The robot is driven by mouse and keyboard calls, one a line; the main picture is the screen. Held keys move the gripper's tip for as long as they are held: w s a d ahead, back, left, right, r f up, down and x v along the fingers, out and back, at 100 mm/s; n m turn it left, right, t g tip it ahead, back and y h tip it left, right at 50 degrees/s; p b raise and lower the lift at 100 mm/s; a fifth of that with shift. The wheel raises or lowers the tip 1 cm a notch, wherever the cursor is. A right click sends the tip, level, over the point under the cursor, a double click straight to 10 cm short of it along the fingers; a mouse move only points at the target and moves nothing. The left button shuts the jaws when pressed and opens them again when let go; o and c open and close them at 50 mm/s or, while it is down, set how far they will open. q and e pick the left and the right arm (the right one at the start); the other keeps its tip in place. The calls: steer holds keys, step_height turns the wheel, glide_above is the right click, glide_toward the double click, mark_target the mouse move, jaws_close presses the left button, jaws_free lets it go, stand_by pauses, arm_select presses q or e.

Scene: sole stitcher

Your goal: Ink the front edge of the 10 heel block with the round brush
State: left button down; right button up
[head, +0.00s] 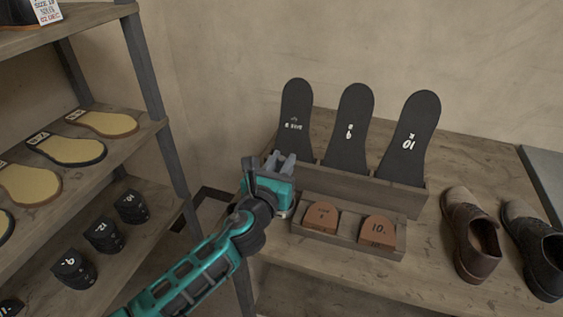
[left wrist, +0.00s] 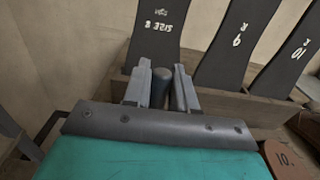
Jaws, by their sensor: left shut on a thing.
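The 10 heel block (head: 377,230) is reddish brown, marked "10.", and sits at the right of a low wooden tray (head: 342,235). My right gripper is not in view.
A second heel block (head: 321,217) sits at the tray's left. Several dark soles (head: 347,135) stand in a wooden rack behind. A shelf unit (head: 148,150) with soles and dark heels is at the left.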

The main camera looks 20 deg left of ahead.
arm_select(q)
step_height(320, 180, up, 2)
steer(key=shift+r+p, duration=0.25)
steer(key=shift+p, duration=0.5)
steer(key=shift+r, duration=0.95)
steer(key=s+a+r, duration=0.1)
steer(key=s+a, duration=0.2)
steer(key=s, duration=1)
steer(key=shift+y, duration=0.3)
